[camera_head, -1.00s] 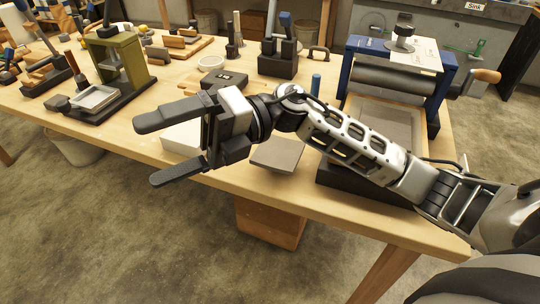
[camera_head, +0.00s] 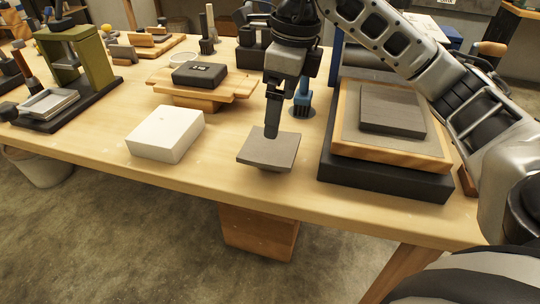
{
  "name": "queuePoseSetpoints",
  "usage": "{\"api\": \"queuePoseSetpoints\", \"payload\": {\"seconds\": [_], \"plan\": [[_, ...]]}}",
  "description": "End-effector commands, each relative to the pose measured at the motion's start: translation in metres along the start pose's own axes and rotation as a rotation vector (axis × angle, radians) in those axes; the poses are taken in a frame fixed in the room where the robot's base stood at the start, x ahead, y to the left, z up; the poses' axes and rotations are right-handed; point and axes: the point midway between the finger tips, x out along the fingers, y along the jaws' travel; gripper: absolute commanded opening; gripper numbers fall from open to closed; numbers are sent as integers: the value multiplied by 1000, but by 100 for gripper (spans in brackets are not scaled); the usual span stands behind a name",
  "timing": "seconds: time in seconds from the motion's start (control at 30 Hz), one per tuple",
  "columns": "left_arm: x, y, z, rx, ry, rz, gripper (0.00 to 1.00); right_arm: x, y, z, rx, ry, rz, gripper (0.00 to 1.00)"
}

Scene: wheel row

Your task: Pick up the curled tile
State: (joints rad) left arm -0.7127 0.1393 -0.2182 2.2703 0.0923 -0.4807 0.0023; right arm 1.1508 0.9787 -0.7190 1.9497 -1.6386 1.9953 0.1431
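The curled tile (camera_head: 262,155) is a small grey-brown square near the front edge of the table. It looks slightly tilted, with a dark patch under its front edge. My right gripper (camera_head: 272,132) points straight down over the tile, and its visible dark fingertip reaches the tile's back edge. The two fingers overlap in this view, so I cannot tell whether they are open or shut, or whether they hold the tile. My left gripper is not in view.
A white block (camera_head: 165,134) stands left of the tile. A dark base with a wood-framed bed (camera_head: 345,145) and grey slab (camera_head: 393,108) stands close on the right. A blue-handled tool (camera_head: 303,98) is just behind the gripper. A black weight (camera_head: 200,74) rests on a wooden board.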

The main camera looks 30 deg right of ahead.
Motion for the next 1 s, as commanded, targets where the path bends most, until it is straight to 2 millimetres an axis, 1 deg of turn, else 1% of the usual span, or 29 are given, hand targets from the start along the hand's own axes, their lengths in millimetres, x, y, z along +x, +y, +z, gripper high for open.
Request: {"api": "queuePoseSetpoints", "payload": {"seconds": [0.03, 0.1, 0.37, 0.6, 0.7, 0.93, 0.97, 1.0], "plan": [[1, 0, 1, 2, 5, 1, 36, 12, 1, -1, 0, 2, 3, 100], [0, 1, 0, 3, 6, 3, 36, 20, 0, 0, 1, 1, 2, 100], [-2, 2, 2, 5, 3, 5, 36, 38, 1, 2, -1, 0, 2, 100], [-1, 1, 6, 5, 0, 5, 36, 74, 1, 6, -1, 1, 3, 100], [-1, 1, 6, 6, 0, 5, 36, 81, 1, 6, -1, -1, 2, 100], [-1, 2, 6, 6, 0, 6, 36, 82, 1, 6, -1, -2, 1, 100], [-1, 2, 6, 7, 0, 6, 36, 82, 1, 6, -1, -2, 1, 97], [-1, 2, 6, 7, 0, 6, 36, 82, 1, 6, -1, -2, 1, 86]]}}
